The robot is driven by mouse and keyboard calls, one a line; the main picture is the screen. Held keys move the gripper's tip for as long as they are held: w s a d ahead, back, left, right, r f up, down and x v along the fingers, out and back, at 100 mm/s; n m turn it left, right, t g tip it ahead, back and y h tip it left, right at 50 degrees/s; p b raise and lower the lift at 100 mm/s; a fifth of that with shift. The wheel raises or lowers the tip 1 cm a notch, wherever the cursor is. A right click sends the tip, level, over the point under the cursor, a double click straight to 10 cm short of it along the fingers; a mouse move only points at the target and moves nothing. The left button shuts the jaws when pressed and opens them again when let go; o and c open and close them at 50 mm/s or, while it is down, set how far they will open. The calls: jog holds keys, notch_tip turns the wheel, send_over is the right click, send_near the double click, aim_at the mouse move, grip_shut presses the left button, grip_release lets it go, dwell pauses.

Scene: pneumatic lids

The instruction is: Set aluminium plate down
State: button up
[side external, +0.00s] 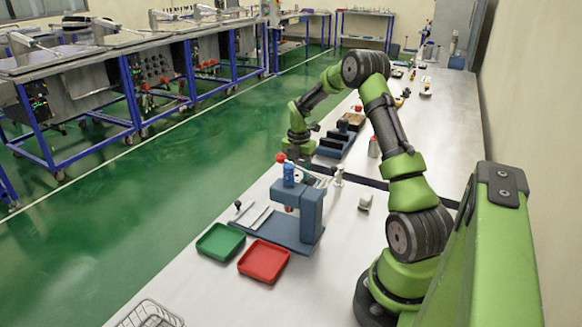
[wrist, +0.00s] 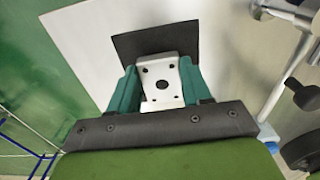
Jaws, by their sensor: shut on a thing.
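The aluminium plate (wrist: 162,82) is a bright flat piece with one large hole and several small ones. My gripper (wrist: 160,85), with teal fingers, is shut on it, one finger at each side. In the side view my gripper (side external: 298,152) is low at the table's left edge, beyond the blue press; the plate cannot be made out there. A dark flat pad (wrist: 130,46) on the pale table lies behind the plate in the wrist view. I cannot tell whether the plate touches the pad.
The blue press (side external: 310,205) with a red-knobbed lever stands nearby. A green tray (side external: 220,241), a red tray (side external: 263,261) and a wire basket (side external: 150,316) are in front. Dark stepped blocks (side external: 335,145) stand beside my gripper. The table's left edge drops to green floor.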

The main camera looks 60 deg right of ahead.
jog(key=shift+f, duration=0.45)
jog(key=o, duration=1.1)
jog(key=shift+f, duration=0.1)
